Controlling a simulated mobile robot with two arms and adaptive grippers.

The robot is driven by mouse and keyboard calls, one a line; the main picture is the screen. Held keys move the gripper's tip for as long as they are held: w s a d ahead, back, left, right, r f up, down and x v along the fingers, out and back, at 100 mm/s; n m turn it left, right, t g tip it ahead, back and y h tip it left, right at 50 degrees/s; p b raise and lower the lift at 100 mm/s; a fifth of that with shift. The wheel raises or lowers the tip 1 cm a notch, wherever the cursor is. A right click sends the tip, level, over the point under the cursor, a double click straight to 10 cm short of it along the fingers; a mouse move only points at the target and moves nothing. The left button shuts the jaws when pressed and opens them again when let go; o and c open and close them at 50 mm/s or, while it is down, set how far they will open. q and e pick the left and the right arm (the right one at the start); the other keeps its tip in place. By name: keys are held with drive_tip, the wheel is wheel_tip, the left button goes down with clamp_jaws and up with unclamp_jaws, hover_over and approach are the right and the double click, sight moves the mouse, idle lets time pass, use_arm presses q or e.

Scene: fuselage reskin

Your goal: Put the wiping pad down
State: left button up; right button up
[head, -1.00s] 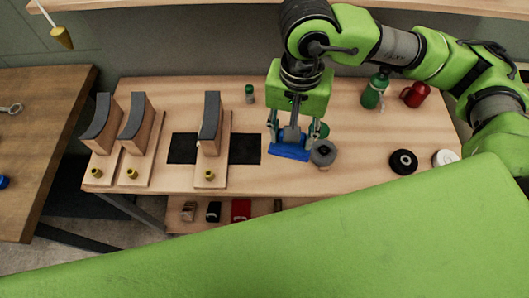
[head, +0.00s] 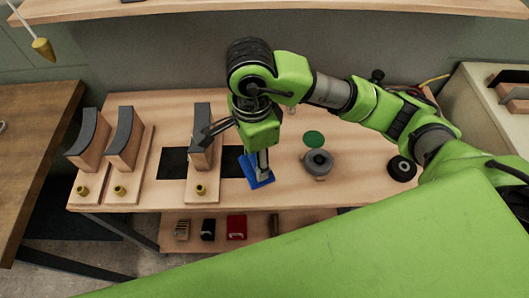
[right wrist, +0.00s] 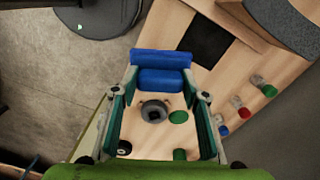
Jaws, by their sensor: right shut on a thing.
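The blue wiping pad (head: 257,172) is in my right gripper (head: 258,158), over the workbench, just right of the rightmost curved block in the head view. The pad appears tilted; I cannot tell whether it touches the bench. In the right wrist view the blue pad (right wrist: 161,62) spans the space between the fingertips of my right gripper (right wrist: 161,78), which is shut on it. My left gripper is not in view.
Curved dark-topped blocks (head: 125,140) stand on wooden boards at left. The rightmost block (head: 202,130) stands by black squares (head: 173,163). A grey round part (head: 318,163), green disc (head: 314,138) and black ring (head: 402,168) lie at right. Bench between pad and grey part is clear.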

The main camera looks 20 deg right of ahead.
drive_tip(key=w+d+f, duration=0.1)
drive_tip(key=w+f, duration=0.1)
drive_tip(key=w+d+f+p, duration=0.1)
drive_tip(key=w+f, duration=0.1)
drive_tip(key=w+d+f, duration=0.2)
drive_tip(key=f, duration=0.1)
drive_tip(key=shift+w+d+p, duration=0.1)
drive_tip(key=shift+w+p, duration=0.2)
drive_tip(key=shift+p, duration=0.05)
wheel_tip(320, 180, down, 2)
drive_tip(key=shift+f+p, duration=0.15)
drive_tip(key=shift+p, duration=0.55)
drive_tip(key=shift+w+f, duration=0.1)
drive_tip(key=shift+f, duration=0.4)
drive_tip(key=shift+f, duration=0.1)
drive_tip(key=o, duration=0.6)
drive_tip(key=shift+f, duration=0.1)
drive_tip(key=shift+c, duration=0.2)
drive_tip(key=o, duration=0.4)
